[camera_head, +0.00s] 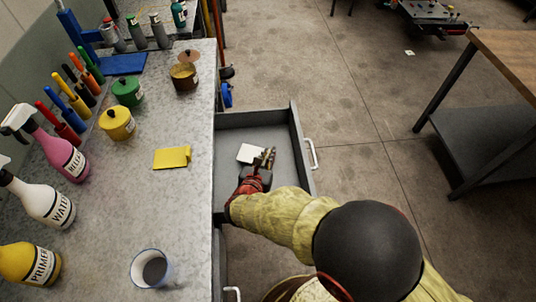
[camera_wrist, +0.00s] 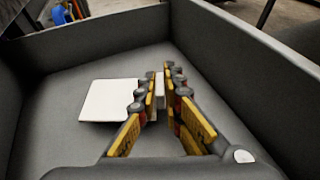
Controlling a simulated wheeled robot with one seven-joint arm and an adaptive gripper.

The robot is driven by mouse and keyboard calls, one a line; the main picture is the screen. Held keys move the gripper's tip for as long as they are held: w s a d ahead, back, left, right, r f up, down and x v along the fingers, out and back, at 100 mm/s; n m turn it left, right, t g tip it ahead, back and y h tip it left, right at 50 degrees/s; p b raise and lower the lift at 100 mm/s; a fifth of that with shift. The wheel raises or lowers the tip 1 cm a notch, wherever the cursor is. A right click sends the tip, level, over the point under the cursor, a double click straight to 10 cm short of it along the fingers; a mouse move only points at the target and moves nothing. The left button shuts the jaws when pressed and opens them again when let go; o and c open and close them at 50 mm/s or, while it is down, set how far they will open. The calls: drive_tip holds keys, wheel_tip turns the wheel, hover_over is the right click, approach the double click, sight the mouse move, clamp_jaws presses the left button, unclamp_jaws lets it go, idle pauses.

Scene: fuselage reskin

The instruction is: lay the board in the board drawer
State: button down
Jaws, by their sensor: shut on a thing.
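The board (camera_head: 247,153) is a small, flat white plate. In the wrist view the board (camera_wrist: 107,100) shows to the left of my fingers, with its right edge between the fingertips. The board drawer (camera_head: 225,128) is a grey drawer pulled out from the bench, and its walls (camera_wrist: 85,47) surround my gripper in the wrist view. My gripper (camera_head: 268,156) reaches down inside the open drawer and is shut on the board's edge (camera_wrist: 159,88). The board is low in the drawer. I cannot tell whether it touches the drawer floor.
The drawer's white handle (camera_head: 311,153) faces the open floor. A wooden table (camera_head: 510,50) stands at the right.

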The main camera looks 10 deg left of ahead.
drive_tip(key=shift+f, duration=0.3)
drive_tip(key=c, duration=1.9)
unclamp_jaws()
drive_tip(key=shift+r, duration=0.1)
drive_tip(key=shift+r, duration=0.3)
drive_tip(key=p+v, duration=0.5)
drive_tip(key=v, duration=0.7)
drive_tip(key=shift+r, duration=0.2)
